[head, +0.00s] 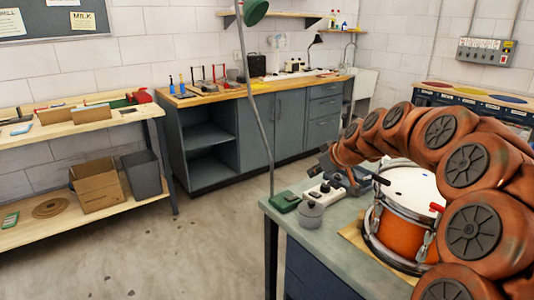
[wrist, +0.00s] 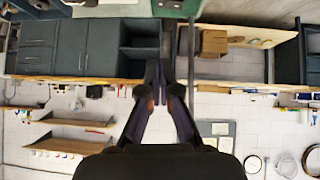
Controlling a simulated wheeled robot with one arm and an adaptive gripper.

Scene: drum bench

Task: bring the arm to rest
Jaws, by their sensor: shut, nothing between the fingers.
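My arm, orange with dark round joint covers, arches from the lower right of the head view over the bench to its left part. My gripper (wrist: 166,68) points away in the wrist view, its two dark fingers close together with nothing between them. In the head view the end of the arm is a grey shape just above the bench, partly merged with dark items there. An orange drum (head: 395,232) with a white head stands upright on the bench, partly hidden behind my arm.
The near bench (head: 339,240) also holds a green box (head: 286,202), a grey lidded pot (head: 310,216) and a white device (head: 325,193). A thin lamp pole (head: 262,125) rises at its back left. Open floor (head: 190,250) lies left, before a shelf bench (head: 75,121) and a cabinet (head: 254,133).

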